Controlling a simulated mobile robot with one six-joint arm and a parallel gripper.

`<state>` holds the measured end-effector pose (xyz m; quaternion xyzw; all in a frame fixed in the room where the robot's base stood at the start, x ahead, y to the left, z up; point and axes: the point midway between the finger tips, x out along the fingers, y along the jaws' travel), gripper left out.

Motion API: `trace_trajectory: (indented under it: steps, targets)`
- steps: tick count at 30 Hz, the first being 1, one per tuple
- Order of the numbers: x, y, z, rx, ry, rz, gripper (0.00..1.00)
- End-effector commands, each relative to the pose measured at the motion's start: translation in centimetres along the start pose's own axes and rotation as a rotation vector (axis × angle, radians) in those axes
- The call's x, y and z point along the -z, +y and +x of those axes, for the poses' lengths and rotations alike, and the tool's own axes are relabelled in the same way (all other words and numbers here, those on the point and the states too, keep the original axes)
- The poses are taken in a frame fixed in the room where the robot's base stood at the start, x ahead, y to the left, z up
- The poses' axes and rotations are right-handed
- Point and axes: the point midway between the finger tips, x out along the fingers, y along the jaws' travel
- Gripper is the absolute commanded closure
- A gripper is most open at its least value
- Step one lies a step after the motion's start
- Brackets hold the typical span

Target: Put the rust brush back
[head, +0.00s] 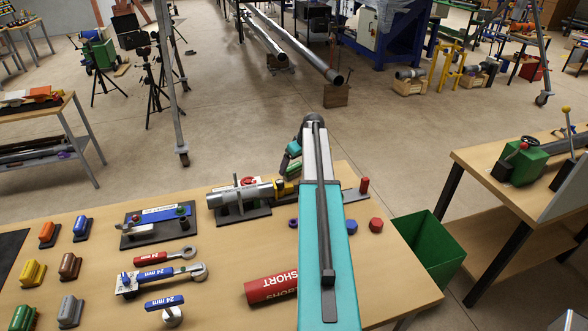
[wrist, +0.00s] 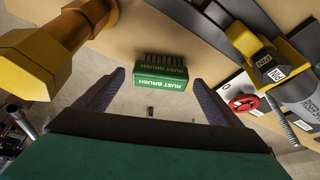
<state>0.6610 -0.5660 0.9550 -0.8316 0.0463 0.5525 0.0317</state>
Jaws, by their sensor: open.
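The rust brush (wrist: 160,78) is a green block with white lettering and dark bristles. In the wrist view it is at upper middle, between my gripper's two spread fingertips, with its bristles towards the tan surface. My gripper (wrist: 158,84) is open; a gap shows on each side of the brush, and I see no contact.
A grey cylinder with a red wheel (head: 250,183) stands beside the arm. Wrenches (head: 165,258), coloured blocks (head: 70,266) and a red cylinder marked SHORT (head: 272,288) lie on the bench. A yellow hexagonal piece (wrist: 32,62) is close left in the wrist view. A green bin (head: 440,252) stands right.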

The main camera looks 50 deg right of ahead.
Motion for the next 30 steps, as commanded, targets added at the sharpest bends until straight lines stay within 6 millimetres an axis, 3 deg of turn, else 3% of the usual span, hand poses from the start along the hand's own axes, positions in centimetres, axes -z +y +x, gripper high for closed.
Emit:
trace_trajectory:
  steps: [18, 30]
  targets:
    - [-0.1, 0.0, -7.4, -0.001, 0.001, 0.000, 0.11]
    - [-0.1, 0.0, -9.5, 0.001, -0.001, 0.000, 0.11]
